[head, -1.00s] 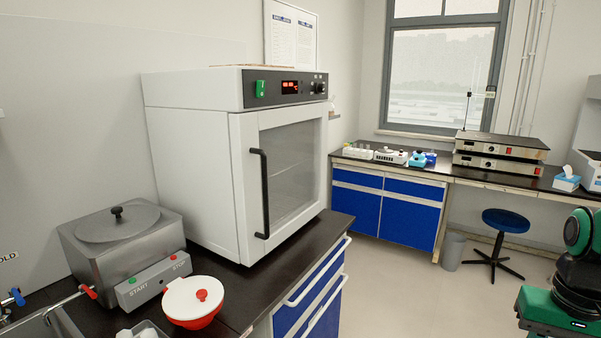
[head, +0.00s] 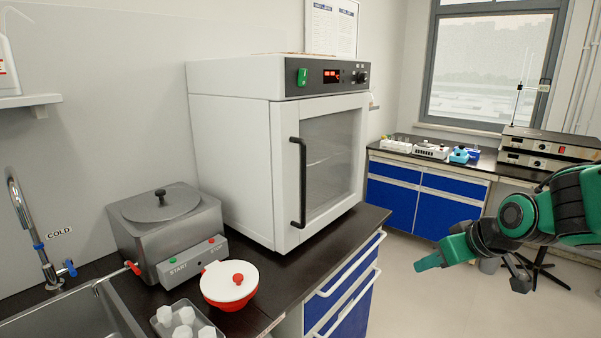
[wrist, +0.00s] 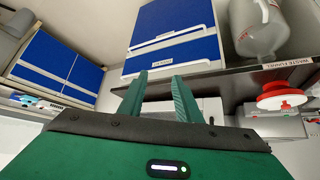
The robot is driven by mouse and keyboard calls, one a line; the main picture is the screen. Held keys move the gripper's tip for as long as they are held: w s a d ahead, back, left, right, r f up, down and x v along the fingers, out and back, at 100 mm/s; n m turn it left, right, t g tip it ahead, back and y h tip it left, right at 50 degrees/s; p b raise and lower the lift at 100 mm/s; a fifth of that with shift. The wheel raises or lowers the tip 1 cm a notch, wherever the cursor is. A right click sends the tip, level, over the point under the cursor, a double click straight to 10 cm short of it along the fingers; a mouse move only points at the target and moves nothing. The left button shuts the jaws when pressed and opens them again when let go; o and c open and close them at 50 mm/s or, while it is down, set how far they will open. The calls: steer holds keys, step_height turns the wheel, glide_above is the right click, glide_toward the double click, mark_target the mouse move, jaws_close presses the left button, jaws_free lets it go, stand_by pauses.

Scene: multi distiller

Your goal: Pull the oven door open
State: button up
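The oven (head: 235,155) is a white cabinet with a glass door (head: 332,160) and a lit red display, on the dark counter. Its door is shut. The black vertical door handle (head: 301,182) is on the door's left side. My gripper (head: 424,264) is green and hangs in the air right of the oven, well apart from the handle. In the wrist view my gripper (wrist: 160,84) shows two parted fingers with nothing between them. That view looks tilted over, and I cannot make out the handle in it.
A grey water bath (head: 165,215) and a red bowl with a white lid (head: 230,284) stand on the counter left of the oven. A sink (head: 80,318) is at the lower left. Blue drawers (head: 345,300) lie below the oven. The floor between counter and arm is clear.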

steer(key=w+a+r+n+t+y, duration=0.25)
steer(key=w+a+r, duration=0.2)
steer(key=a, duration=0.35)
steer(key=w+a+r+n+t+y, duration=0.1)
steer(key=w+a+r+t+y, duration=0.15)
steer(key=a+r+y, duration=0.35)
steer(key=w+a+r+n+t+y, duration=0.1)
steer(key=w+a+r, duration=0.3)
steer(key=a, duration=0.5)
steer(key=x, duration=1)
steer(key=shift+w+d, duration=0.2)
steer(key=shift+w, duration=0.05)
steer(key=shift+r, duration=0.1)
